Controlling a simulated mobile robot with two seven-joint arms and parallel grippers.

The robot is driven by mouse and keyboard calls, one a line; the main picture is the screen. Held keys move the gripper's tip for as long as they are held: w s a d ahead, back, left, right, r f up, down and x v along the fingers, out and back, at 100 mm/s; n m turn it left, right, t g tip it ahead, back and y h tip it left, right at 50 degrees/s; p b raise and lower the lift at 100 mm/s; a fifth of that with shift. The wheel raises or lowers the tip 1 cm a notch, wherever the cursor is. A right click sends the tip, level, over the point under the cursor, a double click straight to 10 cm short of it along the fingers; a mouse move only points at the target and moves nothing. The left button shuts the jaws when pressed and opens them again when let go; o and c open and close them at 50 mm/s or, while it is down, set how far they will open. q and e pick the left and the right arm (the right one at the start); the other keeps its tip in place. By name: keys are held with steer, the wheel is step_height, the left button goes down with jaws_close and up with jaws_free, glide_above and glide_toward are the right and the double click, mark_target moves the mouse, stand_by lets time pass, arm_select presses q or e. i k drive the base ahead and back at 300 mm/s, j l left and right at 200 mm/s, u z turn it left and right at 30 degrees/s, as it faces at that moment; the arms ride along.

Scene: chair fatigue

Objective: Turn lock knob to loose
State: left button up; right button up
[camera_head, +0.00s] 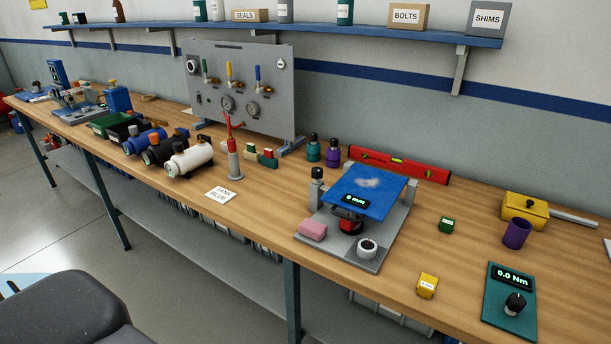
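No knob carries a readable lock or loose label, so I cannot tell which one is the lock knob. A round knob with a white top and dark rim (367,248) sits at the front of a grey fixture (340,250) on the bench. A black knob (317,174) tops a post at the fixture's back left. Another black knob (515,303) stands on a green panel (496,322) reading 0.0 Nm. The fixture holds a tilted blue plate (375,190) with a 0 mm display, above a red and black part (350,222). Neither gripper is in view.
A pink block (313,230) lies on the fixture's left side. Green (447,224) and yellow (427,285) blocks and a purple cup (517,234) stand to the right. A red level (400,164) lies behind. A dark grey rounded shape (60,312) fills the lower left.

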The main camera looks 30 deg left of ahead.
mark_target(316, 173)
steer(key=k+j, duration=0.15)
steer(key=j, duration=0.2)
steer(key=k+j, duration=0.1)
steer(key=j, duration=0.3)
steer(key=k+j, duration=0.15)
steer(key=j, duration=0.2)
steer(key=z, duration=0.05)
